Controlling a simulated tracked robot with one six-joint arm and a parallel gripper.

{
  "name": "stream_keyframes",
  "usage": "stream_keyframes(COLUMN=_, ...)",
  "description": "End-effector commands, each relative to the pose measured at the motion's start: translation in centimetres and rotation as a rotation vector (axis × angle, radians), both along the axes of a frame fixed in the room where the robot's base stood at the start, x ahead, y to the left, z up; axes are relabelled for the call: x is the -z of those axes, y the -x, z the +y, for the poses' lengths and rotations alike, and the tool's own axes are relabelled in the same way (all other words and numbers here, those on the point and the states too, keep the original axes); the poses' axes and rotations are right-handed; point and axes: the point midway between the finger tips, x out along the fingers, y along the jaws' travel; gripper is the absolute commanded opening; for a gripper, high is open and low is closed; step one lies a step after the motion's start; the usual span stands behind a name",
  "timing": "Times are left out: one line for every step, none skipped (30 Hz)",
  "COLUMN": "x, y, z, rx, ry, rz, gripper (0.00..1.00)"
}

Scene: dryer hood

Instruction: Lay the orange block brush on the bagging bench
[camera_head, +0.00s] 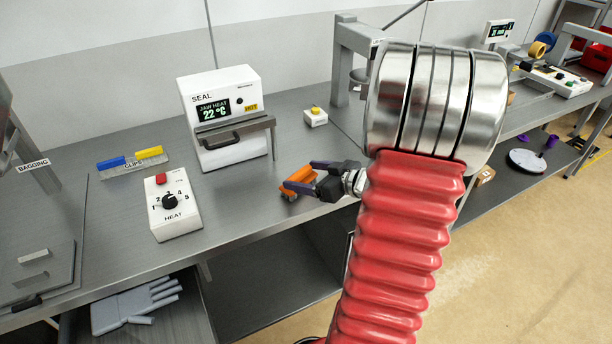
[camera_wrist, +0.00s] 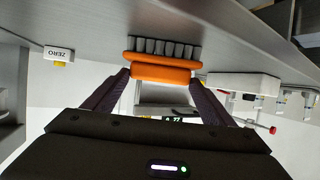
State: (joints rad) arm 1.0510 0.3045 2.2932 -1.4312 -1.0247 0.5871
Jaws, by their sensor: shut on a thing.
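The orange block brush (camera_head: 299,180) is between the dark fingers of my gripper (camera_head: 307,176), at the front edge of the grey metal bench (camera_head: 245,205). In the wrist view the brush (camera_wrist: 160,72) shows an orange block with a row of grey bristles, and my gripper (camera_wrist: 157,77) is shut on its two ends. The bristles face the bench surface (camera_wrist: 230,35); I cannot tell whether they touch it. A BAGGING label (camera_head: 33,165) is on a post at the bench's left end. My arm hides part of the bench to the right.
The SEAL machine (camera_head: 225,115) stands behind the brush, and a HEAT dial box (camera_head: 172,205) is to its left. A clips rack (camera_head: 133,162) and a small yellow-button box (camera_head: 315,117) are farther back. A grey glove (camera_head: 133,303) lies on a lower shelf.

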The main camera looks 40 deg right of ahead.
Motion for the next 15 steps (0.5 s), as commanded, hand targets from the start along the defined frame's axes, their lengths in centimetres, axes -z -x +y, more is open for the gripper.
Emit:
stream_keyframes(x=0.13, y=-0.01, z=0.02, rx=-0.001, ry=-0.001, rz=0.000, gripper=0.54)
stream_keyframes(x=0.20, y=-0.01, z=0.02, rx=-0.001, ry=-0.001, rz=0.000, gripper=0.54)
stream_keyframes(x=0.20, y=-0.01, z=0.02, rx=-0.001, ry=-0.001, rz=0.000, gripper=0.80)
stream_keyframes(x=0.19, y=-0.02, z=0.02, rx=-0.001, ry=-0.001, rz=0.000, gripper=0.82)
stream_keyframes(x=0.18, y=-0.02, z=0.03, rx=-0.001, ry=-0.001, rz=0.000, gripper=0.84)
stream_keyframes(x=0.18, y=-0.02, z=0.03, rx=-0.001, ry=-0.001, rz=0.000, gripper=0.87)
stream_keyframes(x=0.18, y=-0.02, z=0.03, rx=-0.001, ry=-0.001, rz=0.000, gripper=0.89)
stream_keyframes(x=0.18, y=-0.02, z=0.03, rx=-0.001, ry=-0.001, rz=0.000, gripper=0.91)
stream_keyframes(x=0.17, y=-0.02, z=0.04, rx=-0.001, ry=0.000, rz=0.000, gripper=0.94)
stream_keyframes(x=0.17, y=-0.02, z=0.04, rx=-0.001, ry=0.000, rz=0.000, gripper=0.96)
stream_keyframes(x=0.17, y=-0.02, z=0.04, rx=-0.001, ry=0.000, rz=0.000, gripper=0.96)
stream_keyframes(x=0.17, y=-0.02, z=0.04, rx=-0.001, ry=0.000, rz=0.000, gripper=0.96)
stream_keyframes(x=0.17, y=-0.02, z=0.04, rx=-0.001, ry=0.000, rz=0.000, gripper=0.96)
stream_keyframes(x=0.17, y=-0.02, z=0.04, rx=-0.001, ry=0.000, rz=0.000, gripper=0.96)
stream_keyframes(x=0.16, y=-0.03, z=0.04, rx=-0.001, ry=0.000, rz=0.000, gripper=0.96)
